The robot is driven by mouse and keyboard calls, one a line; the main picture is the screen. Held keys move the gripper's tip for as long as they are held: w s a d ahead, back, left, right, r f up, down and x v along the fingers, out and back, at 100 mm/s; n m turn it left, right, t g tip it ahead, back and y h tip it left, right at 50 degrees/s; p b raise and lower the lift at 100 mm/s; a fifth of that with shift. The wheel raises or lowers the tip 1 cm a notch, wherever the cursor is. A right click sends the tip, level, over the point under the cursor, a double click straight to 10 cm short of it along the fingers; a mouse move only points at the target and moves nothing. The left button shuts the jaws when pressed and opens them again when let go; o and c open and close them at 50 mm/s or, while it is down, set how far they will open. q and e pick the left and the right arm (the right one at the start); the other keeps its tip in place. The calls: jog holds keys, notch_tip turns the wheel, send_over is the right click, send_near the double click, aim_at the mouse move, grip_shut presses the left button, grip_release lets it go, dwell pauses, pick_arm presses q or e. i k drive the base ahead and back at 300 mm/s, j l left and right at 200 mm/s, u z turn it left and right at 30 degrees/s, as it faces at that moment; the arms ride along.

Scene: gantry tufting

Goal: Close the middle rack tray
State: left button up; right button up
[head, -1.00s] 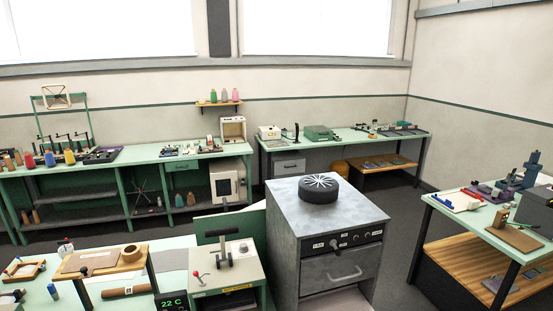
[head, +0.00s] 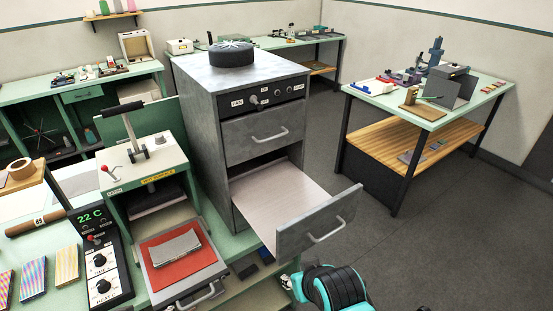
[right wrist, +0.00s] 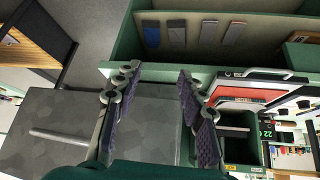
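The middle rack tray is pulled well out of the grey cabinet (head: 210,130). Its pale floor (head: 265,195) shows empty, and its grey front panel (head: 320,225) carries a bar handle (head: 327,230). In the right wrist view a mottled grey panel (right wrist: 120,120) with a pale bar handle (right wrist: 60,136), apparently the tray front, lies beyond my fingers. My right gripper (right wrist: 158,80) is open, purple-padded fingers spread with nothing held. My right arm (head: 335,288) shows just below the tray front in the head view. I cannot tell whether it touches. My left gripper is not in view.
The drawer above (head: 263,132) is shut, and a black round piece (head: 232,53) sits on the cabinet. A press with an extended red tray (head: 178,252) stands left of the open tray. Open floor (head: 440,240) lies to the right, before a green-topped bench (head: 410,103).

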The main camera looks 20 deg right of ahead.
aim_at(289, 213)
jog(key=z, duration=0.7)
